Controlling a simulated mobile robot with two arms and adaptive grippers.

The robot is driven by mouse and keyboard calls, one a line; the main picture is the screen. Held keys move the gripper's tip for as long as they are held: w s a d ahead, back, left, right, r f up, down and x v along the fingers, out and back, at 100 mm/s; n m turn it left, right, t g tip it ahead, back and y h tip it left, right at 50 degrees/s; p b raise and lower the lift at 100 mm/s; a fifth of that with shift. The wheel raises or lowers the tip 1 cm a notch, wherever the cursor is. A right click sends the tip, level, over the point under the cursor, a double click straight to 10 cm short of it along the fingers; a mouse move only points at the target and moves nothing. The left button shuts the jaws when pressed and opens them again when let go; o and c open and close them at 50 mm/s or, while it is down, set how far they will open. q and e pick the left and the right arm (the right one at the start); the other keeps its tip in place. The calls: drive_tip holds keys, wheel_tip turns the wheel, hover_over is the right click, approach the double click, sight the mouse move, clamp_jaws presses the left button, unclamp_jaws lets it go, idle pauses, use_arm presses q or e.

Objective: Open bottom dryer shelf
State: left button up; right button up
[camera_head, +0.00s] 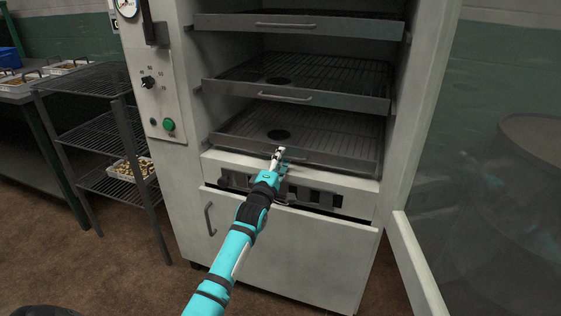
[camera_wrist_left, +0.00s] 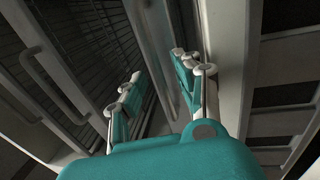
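The dryer (camera_head: 160,60) stands open with several wire-mesh shelves inside. The bottom dryer shelf (camera_head: 345,158) is the lowest one, seated in the cabinet just above the slotted panel. My left gripper (camera_head: 278,155) is at the middle of its front edge and covers the spot where the shelf's handle would show. In the left wrist view, the two fingers of my left gripper (camera_wrist_left: 158,82) are apart, with a pale bar or edge (camera_wrist_left: 160,45) running between them. I cannot tell whether they touch it. My right gripper is not in view.
The middle shelf (camera_head: 335,101) and top shelf (camera_head: 330,24) sit inside the dryer. The glass door (camera_head: 415,265) is swung open on the right. A wire rack (camera_head: 95,140) with a white tray (camera_head: 130,168) stands at left.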

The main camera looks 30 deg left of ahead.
use_arm(q)
drive_tip(key=shift+w, duration=0.1)
clamp_jaws()
idle(0.5)
